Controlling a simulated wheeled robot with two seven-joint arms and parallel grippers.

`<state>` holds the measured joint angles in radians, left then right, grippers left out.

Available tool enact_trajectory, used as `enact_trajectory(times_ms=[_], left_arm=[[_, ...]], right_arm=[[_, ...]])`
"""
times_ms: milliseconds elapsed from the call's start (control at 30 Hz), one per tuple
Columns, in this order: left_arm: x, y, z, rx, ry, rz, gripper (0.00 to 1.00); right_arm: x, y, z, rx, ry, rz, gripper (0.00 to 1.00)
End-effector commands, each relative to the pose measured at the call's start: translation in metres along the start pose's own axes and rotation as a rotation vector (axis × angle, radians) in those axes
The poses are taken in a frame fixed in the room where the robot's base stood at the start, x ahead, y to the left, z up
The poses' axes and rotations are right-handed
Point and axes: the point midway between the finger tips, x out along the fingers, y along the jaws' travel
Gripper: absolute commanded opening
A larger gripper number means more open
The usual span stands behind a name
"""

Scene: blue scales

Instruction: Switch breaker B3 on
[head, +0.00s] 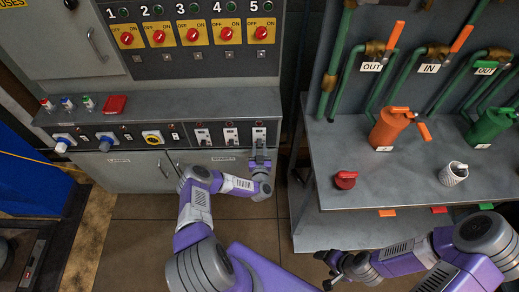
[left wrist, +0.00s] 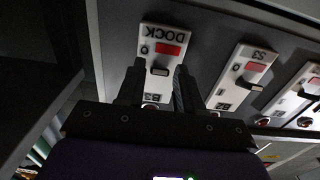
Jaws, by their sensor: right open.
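Breaker B3 (left wrist: 150,42) is a white plate marked DOCK and B3, upside down in the left wrist view. It shows a red window beside a 0 and a short dark lever (left wrist: 160,70). In the head view B3 (head: 259,134) is the rightmost of the three white breakers on the grey console. My left gripper (left wrist: 158,90) is open, its fingertips just at the lever with one finger on each side. I cannot tell if they touch it. In the head view the left gripper (head: 260,156) partly hides the plate's lower end. My right gripper (head: 327,270) is open and empty, low over the floor.
The console (head: 170,108) carries other knobs and lamps to the left. A grey bench (head: 325,155) with orange and green canisters stands right, across a floor gap.

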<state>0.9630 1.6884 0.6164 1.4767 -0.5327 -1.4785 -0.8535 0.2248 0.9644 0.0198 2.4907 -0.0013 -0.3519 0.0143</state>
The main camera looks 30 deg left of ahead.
Motion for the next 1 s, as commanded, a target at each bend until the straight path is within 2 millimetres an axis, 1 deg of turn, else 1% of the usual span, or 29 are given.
enact_trajectory(times_ms=[33,200,233,433,567,767,1000], left_arm=[[0.000,0.000,0.000,0.000,0.000,0.000,0.28],[0.000,0.000,0.000,0.000,0.000,0.000,0.01],[0.000,0.000,0.000,0.000,0.000,0.000,0.00],[0.000,0.000,-0.001,0.000,-0.008,0.000,0.00],[-0.001,0.000,-0.005,0.000,-0.037,0.001,0.00],[-0.001,0.001,-0.014,0.003,-0.133,0.004,0.00],[-0.001,0.001,-0.027,0.004,-0.323,0.005,0.00]], right_arm=[[0.000,0.000,0.000,0.000,0.000,0.000,0.76],[0.000,0.000,0.000,0.000,0.000,0.000,0.76],[0.000,0.000,0.000,0.000,0.000,0.000,0.76],[-0.003,-0.001,0.000,0.000,0.000,0.000,0.76],[-0.011,-0.004,0.001,0.000,0.000,0.000,0.76],[-0.036,-0.014,0.002,0.000,0.000,0.000,0.76],[-0.073,-0.028,0.003,0.000,0.000,0.000,0.76]])
